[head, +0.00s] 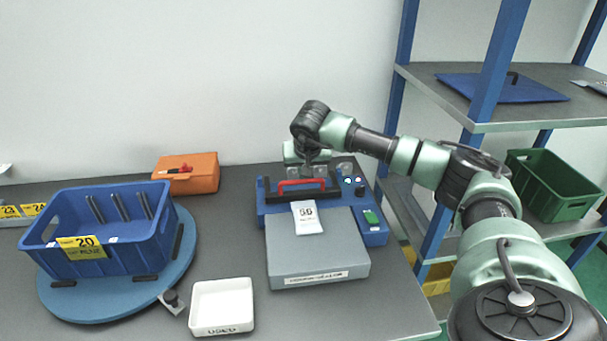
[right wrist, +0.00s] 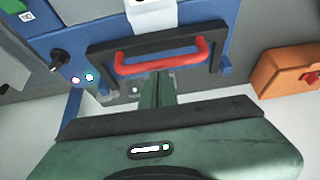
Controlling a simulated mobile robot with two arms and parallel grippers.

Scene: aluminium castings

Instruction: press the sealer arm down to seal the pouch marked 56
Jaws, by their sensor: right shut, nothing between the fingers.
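The sealer (head: 374,232) is a blue unit on the table, with a black arm carrying a red handle (head: 302,184). The red handle also shows in the right wrist view (right wrist: 160,56). The white pouch marked 56 (head: 307,218) lies at the front of the sealer, its far end by the black arm; part of it shows in the right wrist view (right wrist: 152,14). My right gripper (head: 306,168) is shut and empty, close to the handle on its wall side. Its fingertips (right wrist: 157,84) appear just beside the handle; I cannot tell whether they touch. My left gripper is out of view.
A grey platform (head: 318,262) stands in front of the sealer. A white tray (head: 222,284), a blue crate (head: 125,262) on a round blue turntable (head: 80,308) and an orange box (head: 200,176) are to the left. A shelf rack (head: 520,118) stands at the right.

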